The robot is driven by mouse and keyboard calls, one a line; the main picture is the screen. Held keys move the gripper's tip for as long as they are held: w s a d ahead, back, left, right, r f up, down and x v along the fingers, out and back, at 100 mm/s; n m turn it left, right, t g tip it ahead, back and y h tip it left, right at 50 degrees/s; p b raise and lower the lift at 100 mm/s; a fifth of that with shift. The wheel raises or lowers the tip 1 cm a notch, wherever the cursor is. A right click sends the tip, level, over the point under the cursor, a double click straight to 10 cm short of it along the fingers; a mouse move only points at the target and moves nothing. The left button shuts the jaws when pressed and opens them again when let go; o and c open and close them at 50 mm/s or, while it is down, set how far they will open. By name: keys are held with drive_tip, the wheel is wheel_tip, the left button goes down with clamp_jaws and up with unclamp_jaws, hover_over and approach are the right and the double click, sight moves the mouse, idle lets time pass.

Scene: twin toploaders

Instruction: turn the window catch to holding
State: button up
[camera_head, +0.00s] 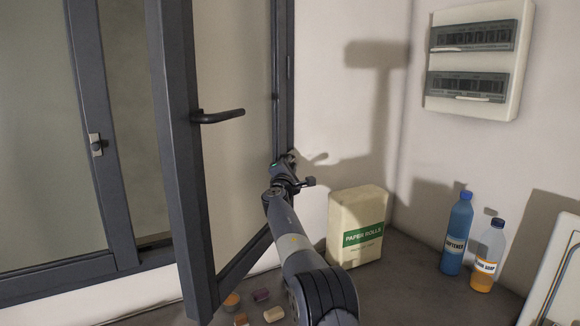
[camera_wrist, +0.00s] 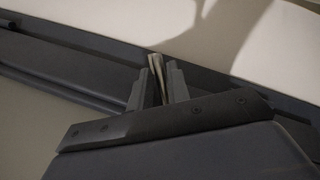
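My gripper (camera_head: 288,161) is at the lower hinge-side frame of the open window sash (camera_head: 182,160), small and partly hidden by its own wrist in the head view. In the wrist view, the two fingers of my gripper (camera_wrist: 158,88) are close together, with a thin pale metal lever standing between them. This lever looks like the window catch (camera_wrist: 156,66). The fingers appear shut on it, and its lower part is hidden by them. The catch cannot be made out in the head view, so its setting cannot be told.
The sash carries a dark handle (camera_head: 218,116). The left window has a small latch (camera_head: 97,144). A paper rolls pack (camera_head: 358,222), a blue softener bottle (camera_head: 457,233) and a soap bottle (camera_head: 488,255) stand right of my arm. Several small blocks (camera_head: 273,314) lie below the sash.

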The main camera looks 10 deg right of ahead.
clamp_jaws()
drive_tip(key=shift+r+p, duration=0.15)
drive_tip(key=shift+p, duration=0.25)
drive_tip(key=shift+a+r+m+g+y+p, duration=0.1)
drive_tip(key=shift+r+m+g+y+p, duration=0.2)
drive_tip(key=shift+m+g+p, duration=0.75)
drive_tip(key=shift+a+r+m+g+y+p, duration=0.15)
drive_tip(key=shift+r+m+g+p, duration=0.25)
drive_tip(key=shift+m+g+p, duration=0.65)
drive_tip(key=shift+d+m, duration=0.1)
drive_tip(key=shift+m, duration=0.2)
drive_tip(key=shift+o, duration=2)
unclamp_jaws()
drive_tip(key=shift+r, duration=0.1)
